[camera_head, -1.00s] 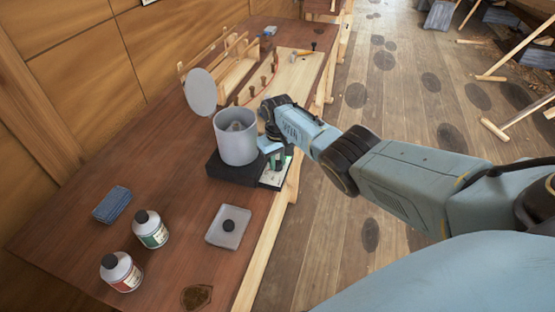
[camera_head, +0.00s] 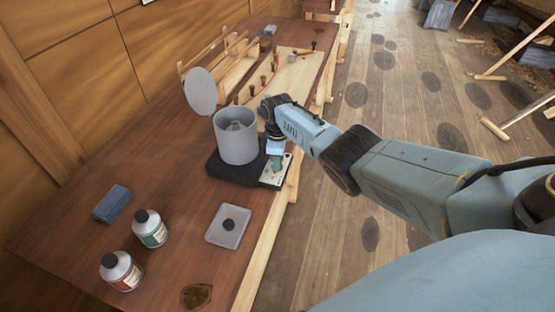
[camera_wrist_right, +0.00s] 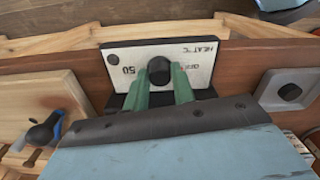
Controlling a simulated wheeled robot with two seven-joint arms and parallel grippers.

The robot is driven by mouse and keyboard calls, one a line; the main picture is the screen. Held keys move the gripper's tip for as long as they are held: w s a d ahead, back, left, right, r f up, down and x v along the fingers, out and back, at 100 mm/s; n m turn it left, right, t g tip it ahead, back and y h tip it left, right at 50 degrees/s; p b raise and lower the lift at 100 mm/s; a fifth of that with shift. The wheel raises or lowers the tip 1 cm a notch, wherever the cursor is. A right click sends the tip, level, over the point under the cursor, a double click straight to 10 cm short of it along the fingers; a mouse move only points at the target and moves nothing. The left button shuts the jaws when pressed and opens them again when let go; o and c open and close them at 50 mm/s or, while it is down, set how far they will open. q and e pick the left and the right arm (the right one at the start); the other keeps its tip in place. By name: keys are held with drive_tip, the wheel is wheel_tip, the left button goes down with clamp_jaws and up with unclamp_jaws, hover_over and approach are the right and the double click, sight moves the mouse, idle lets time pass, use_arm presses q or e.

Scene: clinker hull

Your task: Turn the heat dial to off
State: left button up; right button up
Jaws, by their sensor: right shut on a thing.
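The heat dial (camera_wrist_right: 159,70) is a dark round knob on a pale panel (camera_wrist_right: 200,62) marked "HEAT °C", "50" and a partly hidden word, upside down in the right wrist view. My right gripper (camera_wrist_right: 161,80) has its two green fingers on either side of the dial, shut on it. In the head view my right gripper (camera_head: 277,165) is at the panel (camera_head: 270,181) on the front of the dark heater base (camera_head: 228,171). A grey pot (camera_head: 237,143) stands on that base, its round lid (camera_head: 200,92) raised. My left gripper is not in view.
A grey tray (camera_head: 215,238) with a black knob lies nearer on the bench. Two bottles, green-labelled (camera_head: 150,228) and red-labelled (camera_head: 121,271), and a blue block (camera_head: 112,204) stand to the left. Wooden parts (camera_head: 290,75) lie at the back.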

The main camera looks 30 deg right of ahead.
drive_tip(key=shift+n, duration=0.6)
drive_tip(key=o, duration=1)
wheel_tip(320, 180, up, 14)
drive_tip(key=p, duration=0.2)
drive_tip(key=shift+f+p, duration=0.25)
drive_tip(key=shift+p, duration=0.05)
